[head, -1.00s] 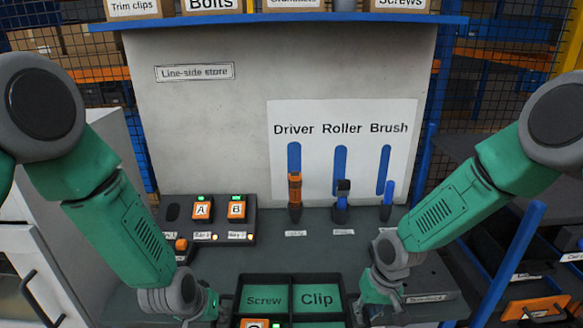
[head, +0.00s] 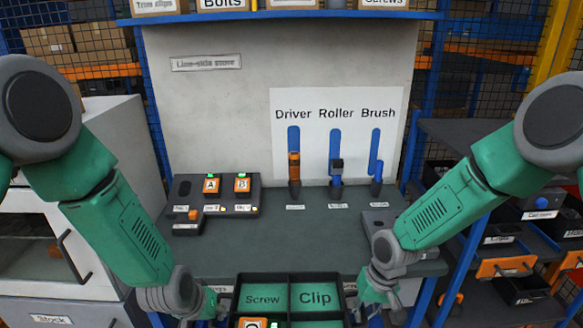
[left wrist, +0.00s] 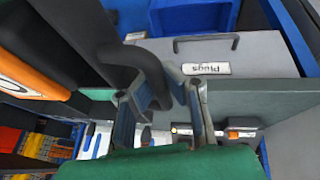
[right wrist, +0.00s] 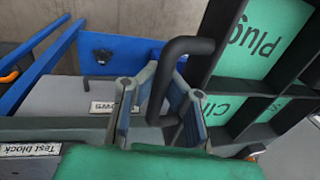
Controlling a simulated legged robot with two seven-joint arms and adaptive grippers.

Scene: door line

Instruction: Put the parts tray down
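The black parts tray (head: 290,292) shows at the bottom of the head view, with green-floored compartments labelled Screw and Clip. An orange unit marked C (head: 253,323) sits in a near compartment. My left gripper (head: 217,304) is at the tray's left side; in the left wrist view its fingers (left wrist: 168,108) are around a dark curved handle (left wrist: 146,66). My right gripper (head: 368,300) is at the right side; in the right wrist view its fingers (right wrist: 157,112) are around the other handle (right wrist: 172,65). The tray's near part is cut off.
The grey-green bench (head: 290,240) has a clear middle strip. A white cabinet (head: 85,240) is left, and a rack with bins (head: 520,240) right.

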